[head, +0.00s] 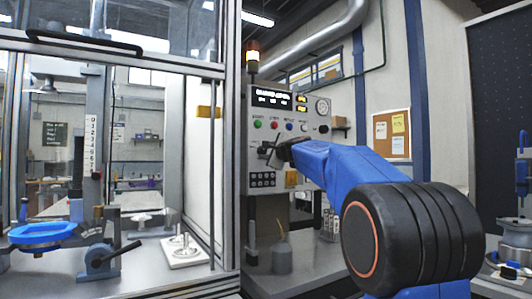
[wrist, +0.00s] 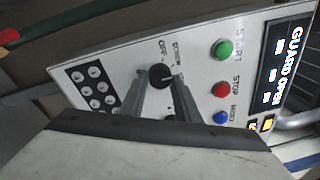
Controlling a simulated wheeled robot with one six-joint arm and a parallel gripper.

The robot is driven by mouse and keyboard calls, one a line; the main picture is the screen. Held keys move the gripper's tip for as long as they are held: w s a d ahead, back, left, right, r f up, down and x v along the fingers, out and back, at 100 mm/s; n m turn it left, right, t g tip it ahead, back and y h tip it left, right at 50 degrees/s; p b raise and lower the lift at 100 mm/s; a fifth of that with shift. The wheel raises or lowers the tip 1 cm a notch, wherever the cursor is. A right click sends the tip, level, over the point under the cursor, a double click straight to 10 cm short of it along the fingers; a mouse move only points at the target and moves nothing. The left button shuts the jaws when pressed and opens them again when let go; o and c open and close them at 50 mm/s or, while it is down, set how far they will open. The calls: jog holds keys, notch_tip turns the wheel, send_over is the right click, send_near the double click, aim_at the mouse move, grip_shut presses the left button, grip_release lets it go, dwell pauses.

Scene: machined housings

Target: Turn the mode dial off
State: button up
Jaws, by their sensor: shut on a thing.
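The mode dial (wrist: 160,76) is a round black knob on the light control panel (wrist: 118,62) in the wrist view. An OFF label is printed beside it, with a second label next to that one, too blurred to read. My gripper (wrist: 160,80) has its two grey fingers on either side of the knob and is shut on it. I cannot tell exactly which label the knob points at. In the head view my gripper (head: 270,150) reaches the front of the panel, and the arm hides most of the dial.
Green START (wrist: 224,49), red STOP (wrist: 219,89) and blue (wrist: 221,118) buttons sit close beside the dial. A black block of round sockets (wrist: 94,86) lies on its other side. The display (wrist: 284,65) reads GUARD OPEN. A glazed machine enclosure (head: 228,140) stands left of the panel.

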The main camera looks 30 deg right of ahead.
jog(key=n, duration=0.7)
jog(key=shift+d+f+y, duration=0.1)
jog(key=shift+y, duration=0.2)
jog(key=n, duration=0.3)
jog(key=n+y, duration=0.1)
jog(key=n, duration=0.3)
jog(key=shift+t, duration=0.4)
jog(key=shift+n, duration=0.5)
jog(key=o, duration=1)
jog(key=shift+o, duration=0.2)
jog(key=shift+s+d, duration=0.1)
jog(key=shift+s, duration=0.5)
jog(key=s+f, duration=0.2)
jog(key=s, duration=1.4)
jog(key=shift+d, duration=0.25)
